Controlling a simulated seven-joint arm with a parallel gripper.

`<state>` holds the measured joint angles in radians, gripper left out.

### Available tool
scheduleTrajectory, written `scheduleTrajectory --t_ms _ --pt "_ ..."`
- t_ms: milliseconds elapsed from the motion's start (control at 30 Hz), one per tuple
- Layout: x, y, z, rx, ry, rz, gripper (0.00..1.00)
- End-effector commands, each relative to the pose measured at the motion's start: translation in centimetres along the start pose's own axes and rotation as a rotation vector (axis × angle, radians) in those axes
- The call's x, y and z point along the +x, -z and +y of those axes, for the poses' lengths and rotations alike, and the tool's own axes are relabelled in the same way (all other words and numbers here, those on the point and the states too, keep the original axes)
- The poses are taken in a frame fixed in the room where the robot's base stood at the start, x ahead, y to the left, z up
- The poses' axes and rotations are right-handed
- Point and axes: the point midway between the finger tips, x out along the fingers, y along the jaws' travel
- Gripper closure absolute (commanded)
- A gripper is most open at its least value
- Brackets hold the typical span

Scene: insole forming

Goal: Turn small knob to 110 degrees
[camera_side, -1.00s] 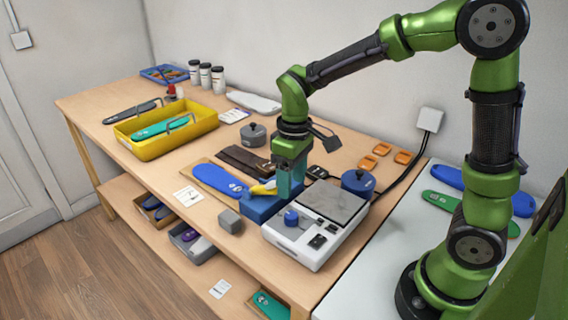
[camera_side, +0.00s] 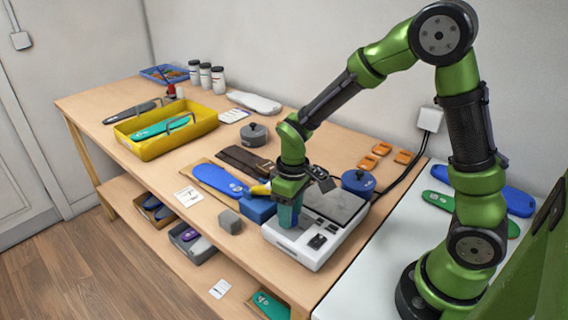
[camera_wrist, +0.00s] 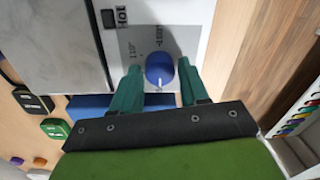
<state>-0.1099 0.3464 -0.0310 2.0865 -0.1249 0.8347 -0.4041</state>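The small blue knob (camera_wrist: 159,68) sits on a grey dial plate (camera_wrist: 133,40) in the wrist view. A white pointer mark shows on its lower edge, toward my gripper. The plate carries small print that is hard to read. My gripper (camera_wrist: 159,66) is open, with one teal fingertip on each side of the knob and a narrow gap on both sides. In the side view my gripper (camera_side: 287,216) points down over the front left corner of the white heating unit (camera_side: 296,250). The knob is hidden there by the fingers.
The unit's grey plate (camera_side: 336,204) lies right behind my gripper. A blue block (camera_side: 257,208) with a yellow-handled tool and a grey block (camera_side: 229,221) stand close at the left. A blue round-lidded pot (camera_side: 358,183) stands behind the unit.

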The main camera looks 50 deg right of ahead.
Motion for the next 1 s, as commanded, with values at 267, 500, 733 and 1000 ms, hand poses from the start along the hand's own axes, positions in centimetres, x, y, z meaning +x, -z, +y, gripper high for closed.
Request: scheduleTrajectory --t_ms 267,500,733,1000 --pt "-0.04 0.02 -0.01 0.0 0.0 0.001 0.95" --pt "-0.06 0.01 -0.01 0.026 0.001 0.002 0.95" --pt "-0.08 -0.02 0.02 0.141 0.001 0.008 0.95" --pt "-0.12 -0.04 0.09 0.374 0.001 0.021 0.95"
